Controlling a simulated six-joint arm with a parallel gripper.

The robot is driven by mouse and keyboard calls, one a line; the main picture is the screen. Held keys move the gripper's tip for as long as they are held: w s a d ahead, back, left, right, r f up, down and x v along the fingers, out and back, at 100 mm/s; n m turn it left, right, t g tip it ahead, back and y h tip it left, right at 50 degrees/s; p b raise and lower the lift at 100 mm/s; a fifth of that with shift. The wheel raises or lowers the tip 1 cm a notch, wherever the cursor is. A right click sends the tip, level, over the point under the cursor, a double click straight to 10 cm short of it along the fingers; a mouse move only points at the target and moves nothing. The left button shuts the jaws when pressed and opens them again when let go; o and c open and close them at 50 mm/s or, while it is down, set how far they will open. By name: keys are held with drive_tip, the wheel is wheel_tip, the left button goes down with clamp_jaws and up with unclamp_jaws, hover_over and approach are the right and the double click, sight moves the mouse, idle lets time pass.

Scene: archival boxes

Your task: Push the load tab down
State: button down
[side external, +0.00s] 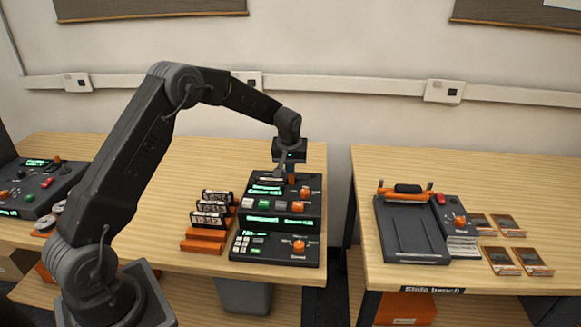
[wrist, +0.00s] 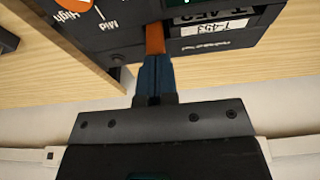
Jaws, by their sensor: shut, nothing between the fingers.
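My gripper (side external: 281,170) is at the back of the dark stacked console (side external: 240,250) on the left table. In the wrist view, its narrow blue fingers (wrist: 154,72) are shut with nothing between them. An orange tab (wrist: 154,38), which looks like the load tab, stands right at the fingertips. I cannot tell whether the fingers touch it or how far down it sits. Beside it on the console face is a slot (wrist: 215,20) holding a labelled cartridge, whose label reads about "T-453".
An orange dial (wrist: 75,4) marked Mid and High is near the tab. An orange rack of labelled cartridges (side external: 205,240) stands left of the console. A second table to the right, across a gap, holds a slide press (side external: 408,232) and several small slides (side external: 502,260).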

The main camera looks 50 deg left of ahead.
drive_tip(key=v, duration=1.3)
drive_tip(key=shift+w+a+r, duration=0.2)
drive_tip(key=shift+w+r, duration=0.1)
drive_tip(key=shift+r, duration=0.05)
